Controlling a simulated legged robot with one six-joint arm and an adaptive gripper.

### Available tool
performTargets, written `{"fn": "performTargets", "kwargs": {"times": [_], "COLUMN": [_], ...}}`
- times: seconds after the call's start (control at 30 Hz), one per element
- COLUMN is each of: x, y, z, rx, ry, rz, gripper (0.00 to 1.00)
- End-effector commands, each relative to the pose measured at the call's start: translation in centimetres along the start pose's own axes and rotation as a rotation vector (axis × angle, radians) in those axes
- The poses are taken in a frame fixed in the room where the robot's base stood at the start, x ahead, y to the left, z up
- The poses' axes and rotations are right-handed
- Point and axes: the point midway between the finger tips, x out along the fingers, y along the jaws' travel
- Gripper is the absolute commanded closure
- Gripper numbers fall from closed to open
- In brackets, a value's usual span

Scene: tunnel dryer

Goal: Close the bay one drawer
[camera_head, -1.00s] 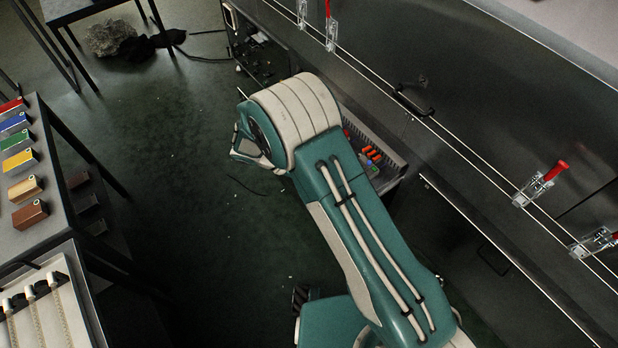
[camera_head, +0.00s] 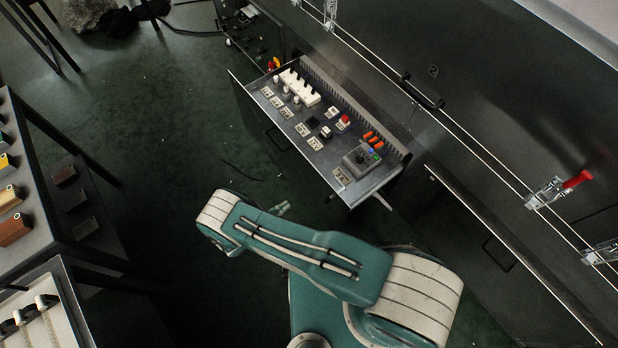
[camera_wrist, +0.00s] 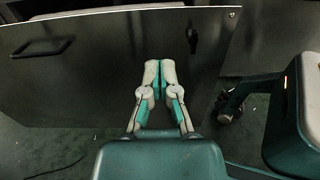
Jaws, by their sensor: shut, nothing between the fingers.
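The drawer (camera_head: 258,112) stands open in the head view, pulled out of the dark cabinet. Its tray holds switches, buttons and a grey control box. My gripper (camera_head: 284,207) is below and left of the drawer's near corner, low in front of it, partly hidden behind my arm. In the wrist view the dark drawer front (camera_wrist: 100,65) fills the upper picture, with a bar handle (camera_wrist: 42,47) at left. My gripper (camera_wrist: 160,64) points at the right part of this front, shut and empty. I cannot tell whether it touches. No bay number is readable on the drawer.
A table with coloured blocks (camera_head: 14,229) stands at left. A cable (camera_head: 240,172) lies on the otherwise open floor before the drawer.

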Motion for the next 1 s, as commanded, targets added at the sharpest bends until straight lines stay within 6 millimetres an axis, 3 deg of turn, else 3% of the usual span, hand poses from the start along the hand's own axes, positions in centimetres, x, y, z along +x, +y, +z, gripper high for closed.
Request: {"fn": "performTargets", "kwargs": {"times": [0.17, 0.7, 1.0], "x": [1.9, 11.7, 13.9], "y": [0.0, 0.0, 0.0], "z": [0.0, 0.0, 0.0], "rx": [-0.002, -0.001, -0.001], "ry": [-0.001, 0.000, 0.000], "rz": [-0.004, -0.006, -0.002], "gripper": [1.00, 1.00, 1.00]}}
